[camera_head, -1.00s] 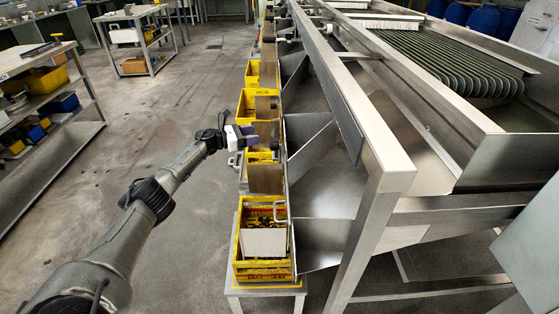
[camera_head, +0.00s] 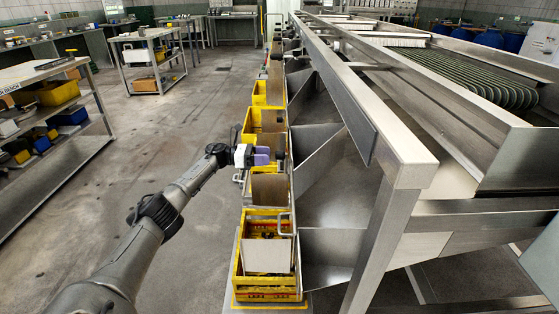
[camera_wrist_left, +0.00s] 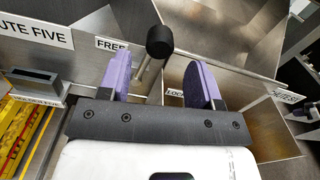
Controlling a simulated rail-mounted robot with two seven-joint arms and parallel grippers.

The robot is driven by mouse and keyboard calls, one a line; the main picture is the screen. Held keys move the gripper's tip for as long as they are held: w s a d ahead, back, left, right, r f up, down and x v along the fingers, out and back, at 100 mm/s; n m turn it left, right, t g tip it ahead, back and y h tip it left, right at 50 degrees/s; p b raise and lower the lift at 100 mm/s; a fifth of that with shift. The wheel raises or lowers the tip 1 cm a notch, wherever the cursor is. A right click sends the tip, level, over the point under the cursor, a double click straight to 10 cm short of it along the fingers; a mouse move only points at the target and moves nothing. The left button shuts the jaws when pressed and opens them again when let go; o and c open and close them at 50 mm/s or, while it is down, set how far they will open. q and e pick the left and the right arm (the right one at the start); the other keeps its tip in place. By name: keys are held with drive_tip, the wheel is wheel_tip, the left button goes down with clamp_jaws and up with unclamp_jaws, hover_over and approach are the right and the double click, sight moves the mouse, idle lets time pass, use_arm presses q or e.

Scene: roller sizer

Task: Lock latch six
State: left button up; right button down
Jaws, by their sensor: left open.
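My left gripper (camera_head: 266,155) reaches in from the left beside the row of chutes, and its two purple fingers stand apart. In the left wrist view the open fingers (camera_wrist_left: 159,75) have a latch with a round black knob (camera_wrist_left: 160,42) on a metal rod between and beyond them. The knob is close to the "FREE" label (camera_wrist_left: 112,44). I cannot tell whether the fingers touch the rod. My right gripper is not in view.
A "CHUTE FIVE" label (camera_wrist_left: 36,31) is at the left of the wrist view. Yellow crates (camera_head: 236,268) stand in a row below the chutes. The steel sizer frame (camera_head: 390,140) fills the right side. Open floor (camera_head: 110,170) lies to the left, with a shelf bench (camera_head: 45,170) beyond.

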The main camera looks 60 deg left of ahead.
sight(279, 156)
use_arm(q)
drive_tip(key=shift+b+x, duration=0.85)
drive_tip(key=shift+x, duration=1.9)
drive_tip(key=c, duration=0.4)
clamp_jaws()
